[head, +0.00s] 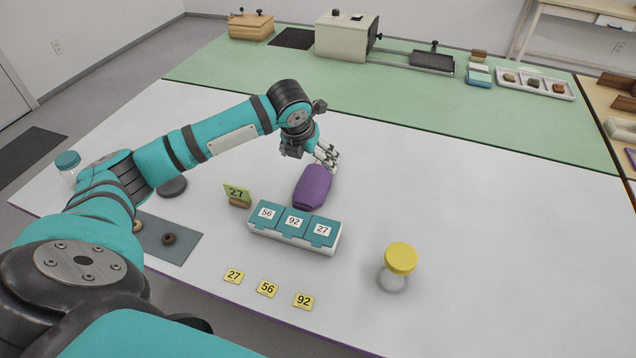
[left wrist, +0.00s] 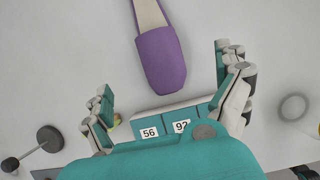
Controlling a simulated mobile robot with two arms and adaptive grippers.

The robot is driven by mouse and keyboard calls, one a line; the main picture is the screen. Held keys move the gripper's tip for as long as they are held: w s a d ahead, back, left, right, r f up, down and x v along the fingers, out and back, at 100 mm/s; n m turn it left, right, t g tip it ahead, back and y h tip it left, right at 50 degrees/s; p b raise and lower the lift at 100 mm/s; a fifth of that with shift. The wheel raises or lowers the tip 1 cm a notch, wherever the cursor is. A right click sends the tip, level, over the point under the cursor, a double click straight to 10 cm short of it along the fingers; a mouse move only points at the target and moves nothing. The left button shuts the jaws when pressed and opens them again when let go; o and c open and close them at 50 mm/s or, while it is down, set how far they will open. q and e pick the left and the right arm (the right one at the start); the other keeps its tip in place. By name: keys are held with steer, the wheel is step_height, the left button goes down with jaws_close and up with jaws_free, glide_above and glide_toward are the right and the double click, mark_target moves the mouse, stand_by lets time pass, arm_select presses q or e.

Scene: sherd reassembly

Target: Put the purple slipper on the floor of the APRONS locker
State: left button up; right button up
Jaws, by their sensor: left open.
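The purple slipper (head: 312,187) lies on the white table just behind a box with several teal lids. In the left wrist view the slipper (left wrist: 162,58) shows its rounded purple end toward the box and a pale insole at the top edge. My left gripper (head: 328,158) is above the slipper's far end. Its fingers (left wrist: 165,75) are spread wide on either side of the slipper, with nothing between them held. Whether they touch it cannot be told. My right gripper is not in view. No locker marked APRONS shows in either view.
The lidded box (head: 291,243), marked 56, 92 and 27, stands close in front of the slipper. A yellow-lidded jar (head: 400,259) stands to the right. Yellow number tags (head: 267,289) lie in front. A grey mat (head: 172,243) lies left. The table's right side is clear.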

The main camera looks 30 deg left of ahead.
mark_target(314, 175)
arm_select(q)
steer(key=x, duration=0.8)
steer(key=shift+w+f, duration=0.1)
steer(key=shift+f, duration=0.3)
steer(key=shift+a+x, duration=0.1)
steer(key=shift+x, duration=1.25)
steer(key=shift+a+x, duration=0.15)
steer(key=shift+x, duration=1.15)
steer(key=shift+f, duration=0.2)
steer(key=c, duration=0.9)
steer(key=shift+s+a, duration=0.1)
steer(key=shift+s, duration=0.15)
steer(key=c, duration=0.4)
